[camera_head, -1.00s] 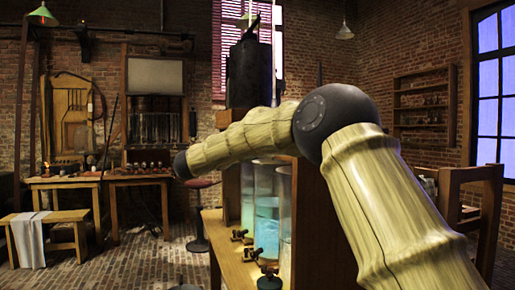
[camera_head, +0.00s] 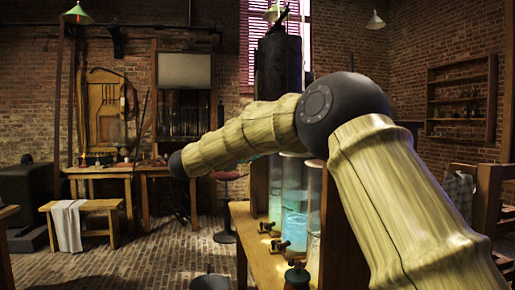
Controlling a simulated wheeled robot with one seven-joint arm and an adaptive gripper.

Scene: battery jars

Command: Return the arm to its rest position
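My arm crosses the right half of the view, rising from the bottom right to a dark round joint and then reaching left. It ends in view at a dark rounded joint, in front of the room's back part. My gripper does not show, so I cannot tell its state. Glass jars (camera_head: 295,205) with pale blue liquid stand behind my arm, in a wooden stand (camera_head: 243,222). My arm hides part of the jars and the stand.
Small dark taps (camera_head: 280,245) sit at the jars' foot. A bench (camera_head: 100,206) with a white cloth (camera_head: 68,225) and a work table (camera_head: 105,171) stand at the left. A dark bucket (camera_head: 211,282) is at the bottom. Brick floor between them is clear.

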